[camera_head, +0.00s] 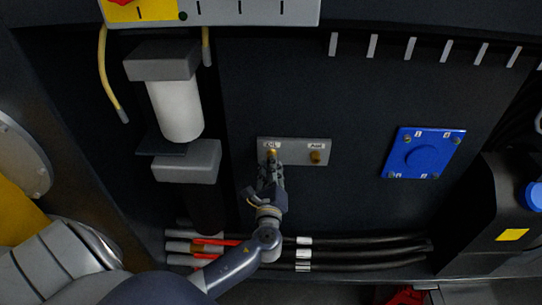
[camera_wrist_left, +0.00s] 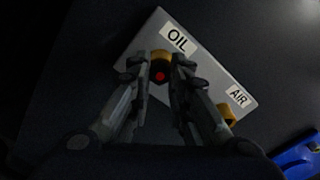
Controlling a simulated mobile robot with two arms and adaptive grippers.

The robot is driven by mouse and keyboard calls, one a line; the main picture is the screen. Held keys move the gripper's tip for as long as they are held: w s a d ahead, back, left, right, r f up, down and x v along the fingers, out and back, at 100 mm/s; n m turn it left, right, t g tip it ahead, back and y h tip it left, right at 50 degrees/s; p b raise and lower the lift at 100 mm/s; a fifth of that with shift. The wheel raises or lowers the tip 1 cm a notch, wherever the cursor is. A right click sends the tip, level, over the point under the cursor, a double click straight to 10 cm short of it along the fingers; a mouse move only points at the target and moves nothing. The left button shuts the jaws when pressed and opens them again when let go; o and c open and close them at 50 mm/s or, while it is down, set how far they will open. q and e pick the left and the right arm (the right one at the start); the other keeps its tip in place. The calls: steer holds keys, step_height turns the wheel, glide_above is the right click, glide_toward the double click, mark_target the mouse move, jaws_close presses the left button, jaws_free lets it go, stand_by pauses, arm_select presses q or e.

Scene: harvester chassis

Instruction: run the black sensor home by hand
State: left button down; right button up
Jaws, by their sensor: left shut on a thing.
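A grey plate (camera_head: 294,145) on the dark panel carries two brass fittings, labelled OIL and AIR. In the left wrist view the black sensor (camera_wrist_left: 153,84), with a red centre, sits at the brass OIL fitting (camera_wrist_left: 161,55). My left gripper (camera_head: 271,165) reaches up to the OIL fitting. Its fingers (camera_wrist_left: 160,75) are shut on the black sensor, one on each side. In the head view the gripper hides the sensor. The AIR fitting (camera_head: 315,157) is beside it to the right and shows no sensor on it. My right gripper is not in view.
A blue square cover (camera_head: 424,153) is to the right of the plate. A white cylinder (camera_head: 175,110) between grey blocks stands to the left. Black hoses (camera_head: 360,248) run along the bottom. A black tank with a blue cap (camera_head: 534,195) is at far right.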

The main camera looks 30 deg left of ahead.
arm_select(q)
steer(key=m+p, duration=0.5)
steer(key=m, duration=0.3)
steer(key=shift+f+p, duration=0.15)
steer(key=shift+p, duration=0.2)
steer(key=c, duration=1.4)
jaws_free()
steer(key=shift+c, duration=1.3)
